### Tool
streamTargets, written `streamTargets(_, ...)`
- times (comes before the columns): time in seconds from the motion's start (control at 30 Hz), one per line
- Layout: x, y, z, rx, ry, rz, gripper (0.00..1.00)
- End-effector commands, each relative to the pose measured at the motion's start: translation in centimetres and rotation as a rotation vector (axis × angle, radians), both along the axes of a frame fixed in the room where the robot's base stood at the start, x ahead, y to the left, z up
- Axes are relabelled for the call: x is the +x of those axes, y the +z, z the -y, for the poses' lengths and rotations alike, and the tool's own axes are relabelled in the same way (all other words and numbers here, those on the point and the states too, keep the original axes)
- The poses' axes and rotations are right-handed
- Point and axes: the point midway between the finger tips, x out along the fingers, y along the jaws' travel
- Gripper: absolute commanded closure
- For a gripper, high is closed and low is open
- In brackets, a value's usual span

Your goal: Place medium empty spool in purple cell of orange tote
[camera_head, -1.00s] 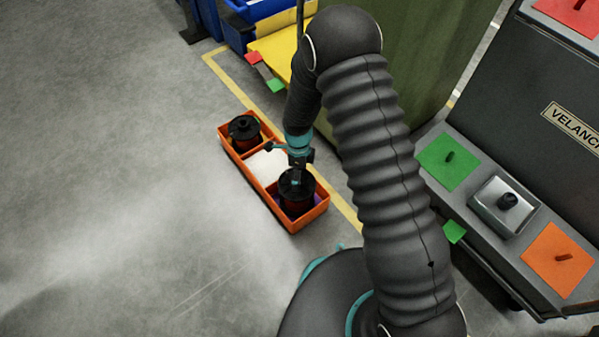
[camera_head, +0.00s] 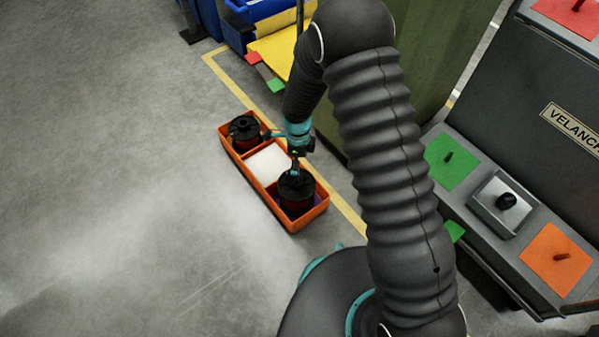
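The orange tote (camera_head: 310,222) lies on the floor, split into cells. A second black and reddish spool (camera_head: 243,131) is in the far cell. The middle cell (camera_head: 267,165) is white and looks empty. My gripper (camera_head: 294,171) is just above the near spool's top. Its fingers are small and dark here, so I cannot tell whether they touch the spool or are open.
A yellow floor line (camera_head: 347,213) runs close along the tote's right side. A grey bench with green (camera_head: 447,162) and orange (camera_head: 557,260) pads stands at the right. A green panel (camera_head: 425,75) and blue bins (camera_head: 262,30) are behind. The floor left of the tote is clear.

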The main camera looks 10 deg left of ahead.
Motion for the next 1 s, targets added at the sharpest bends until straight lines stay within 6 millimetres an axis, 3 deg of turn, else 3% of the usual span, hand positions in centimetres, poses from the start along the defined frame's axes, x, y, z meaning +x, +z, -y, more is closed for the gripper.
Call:
streamTargets(0.1,0.5,2.7,-0.2,0.001,0.000,0.002,0.00)
streamTargets(0.3,1.0,5.8,-0.3,0.000,-0.001,0.001,0.00)
streamTargets(0.8,1.3,8.2,-0.1,0.006,0.014,0.005,0.00)
streamTargets(0.87,1.5,9.3,0.4,0.018,0.039,0.015,0.00)
streamTargets(1.0,2.2,14.0,2.7,0.060,0.151,0.059,0.00)
